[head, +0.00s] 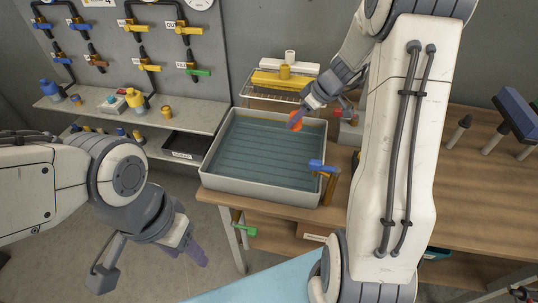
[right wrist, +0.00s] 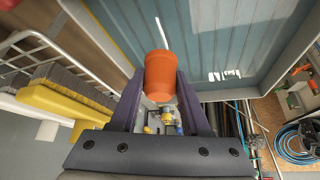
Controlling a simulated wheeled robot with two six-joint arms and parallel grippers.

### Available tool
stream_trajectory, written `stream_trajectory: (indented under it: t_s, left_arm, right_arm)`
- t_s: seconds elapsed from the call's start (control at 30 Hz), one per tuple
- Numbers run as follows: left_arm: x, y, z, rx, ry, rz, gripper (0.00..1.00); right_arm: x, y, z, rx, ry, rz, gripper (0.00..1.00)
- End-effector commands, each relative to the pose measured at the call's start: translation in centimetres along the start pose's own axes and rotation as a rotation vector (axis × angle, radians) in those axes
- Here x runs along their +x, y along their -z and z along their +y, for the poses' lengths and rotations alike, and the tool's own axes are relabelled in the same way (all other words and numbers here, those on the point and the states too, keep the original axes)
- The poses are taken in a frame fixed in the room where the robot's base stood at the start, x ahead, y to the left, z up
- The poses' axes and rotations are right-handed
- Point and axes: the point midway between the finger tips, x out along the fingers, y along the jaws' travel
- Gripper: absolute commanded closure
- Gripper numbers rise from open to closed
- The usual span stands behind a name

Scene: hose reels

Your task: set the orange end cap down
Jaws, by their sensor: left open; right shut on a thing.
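The orange end cap (right wrist: 159,75) is clamped between the two purple fingers of my right gripper (right wrist: 160,95). In the head view the cap (head: 295,120) shows as a small orange patch at the tips of my right gripper (head: 297,121), over the back right part of the grey tray (head: 212,184). I cannot tell how high the cap is above the tray floor. My left gripper (head: 190,250) is open and empty, low in front of the shelves and left of the bench, away from the cap.
A wire rack (head: 258,101) with yellow and white brushes stands behind the tray. Shelves (head: 190,117) with bottles and caps are at the left. The bench right of my right arm looks partly clear.

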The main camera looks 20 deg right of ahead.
Motion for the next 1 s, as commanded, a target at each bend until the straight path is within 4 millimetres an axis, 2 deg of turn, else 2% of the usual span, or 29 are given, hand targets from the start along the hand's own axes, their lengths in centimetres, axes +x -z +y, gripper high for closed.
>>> stream_trajectory:
  t_s: [0.03, 0.2, 0.4, 0.57, 0.8, 1.0]
  left_arm:
    - [-0.3, 0.0, 0.0, 0.0, 0.0, 0.0, 0.45]
    - [-0.3, 0.0, 0.0, 0.0, 0.0, 0.0, 0.45]
    - [0.0, 0.0, 0.0, 0.0, 0.0, 0.0, 0.45]
    - [0.2, 0.0, 0.0, 0.0, 0.0, 0.0, 0.45]
    - [0.8, -0.1, -0.1, 0.0, 0.0, 0.0, 0.45]
    - [0.8, -0.1, -0.1, 0.0, 0.0, 0.0, 0.45]
  right_arm:
    - [0.9, 0.3, -1.4, -0.002, 0.008, -0.002, 1.0]
    - [4.0, 0.7, -4.8, -0.002, 0.005, -0.002, 1.0]
    - [6.4, 1.1, -7.3, -0.001, 0.002, -0.001, 1.0]
    - [7.3, 0.9, -7.8, 0.001, 0.0, -0.002, 1.0]
    - [10.1, -0.7, -7.8, 0.002, 0.001, -0.002, 1.0]
    - [10.3, -0.8, -7.8, 0.0, -0.001, 0.0, 1.0]
